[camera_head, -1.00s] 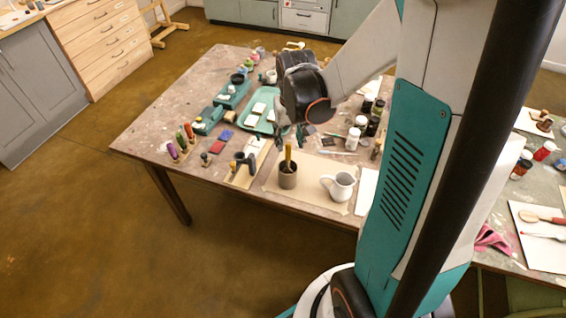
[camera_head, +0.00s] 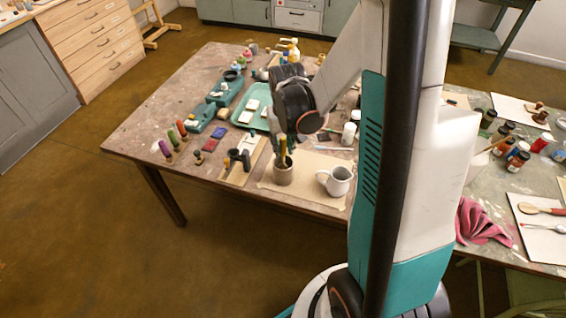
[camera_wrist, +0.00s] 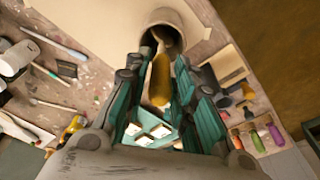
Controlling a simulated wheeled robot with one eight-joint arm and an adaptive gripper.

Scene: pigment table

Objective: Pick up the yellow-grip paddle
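The yellow-grip paddle (camera_head: 283,150) stands in a brown-grey cup (camera_head: 283,176) at the near side of the table. In the wrist view its yellow grip (camera_wrist: 160,80) points toward the camera, and its lower end goes into the cup (camera_wrist: 172,22). My gripper (camera_head: 287,142) is at the top of the paddle, just above the cup. In the wrist view my gripper (camera_wrist: 164,62) is open, with one finger on each side of the yellow grip. I see no clear contact between the fingers and the grip. The paddle's lower end is hidden inside the cup.
A white pitcher (camera_head: 336,181) stands close to the right of the cup. A small black object (camera_head: 241,160) stands to the left. A green tray (camera_head: 240,117) lies behind. A white jar (camera_head: 349,133) stands back right. The floor in front of the table is clear.

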